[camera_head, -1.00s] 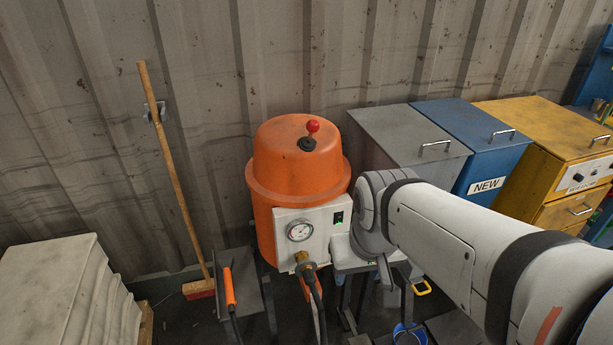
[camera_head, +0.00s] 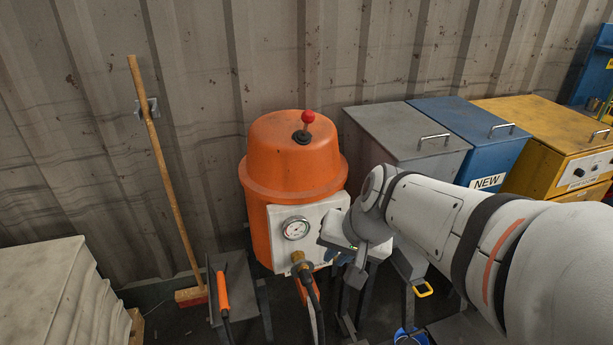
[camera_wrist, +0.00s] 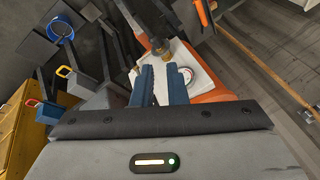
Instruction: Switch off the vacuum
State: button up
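The vacuum (camera_head: 292,165) is an orange drum with a red-knobbed lever (camera_head: 308,122) upright on top. Its white front panel (camera_head: 320,225) carries a round gauge (camera_head: 296,228) and a brass hose fitting below it. The switch on the panel's right side is hidden behind my arm in the head view. The panel (camera_wrist: 203,78) also shows in the wrist view, with the gauge at its right side. My gripper (camera_wrist: 160,78) is open, with two blue fingers apart and nothing seen between them but the panel. The fingertips are close to the panel; I cannot tell if they touch.
A broom (camera_head: 166,180) leans on the corrugated wall at left. A covered white stack (camera_head: 55,295) stands front left. Grey (camera_head: 400,140), blue (camera_head: 460,130) and yellow (camera_head: 540,130) cabinets stand at right. A hose (camera_head: 313,295) hangs before the drum.

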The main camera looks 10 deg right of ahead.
jog(key=w+d+f+m+t+b, duration=0.1)
jog(key=w+f+m+b, duration=0.1)
jog(key=w+d+f+m+t+b, duration=0.1)
jog(key=w+f+m+b, duration=0.1)
jog(key=w, duration=0.1)
jog(key=w+d+f+m+t+b, duration=0.1)
jog(key=w+b, duration=0.1)
jog(key=shift+w+f+m+y, duration=0.3)
jog(key=shift+f+m+y, duration=0.1)
grip_shut()
jog(key=w+d+f+m+t+h+b, duration=0.1)
jog(key=w+d+f+m+t+b, duration=0.1)
jog(key=w+d+m+b, duration=0.3)
jog(key=shift+w+d+f+m+t+h, duration=0.45)
jog(key=shift+d+f+m, duration=0.3)
jog(key=shift+d, duration=0.5)
jog(key=shift+r, duration=0.1)
jog(key=w+r+b+x, duration=0.1)
jog(key=r+b+x, duration=0.1)
jog(key=x, duration=1)
jog(key=shift+w+a+f, duration=0.2)
jog(key=shift+w+a, duration=0.05)
jog(key=shift+w, duration=0.35)
jog(key=shift+r, duration=0.1)
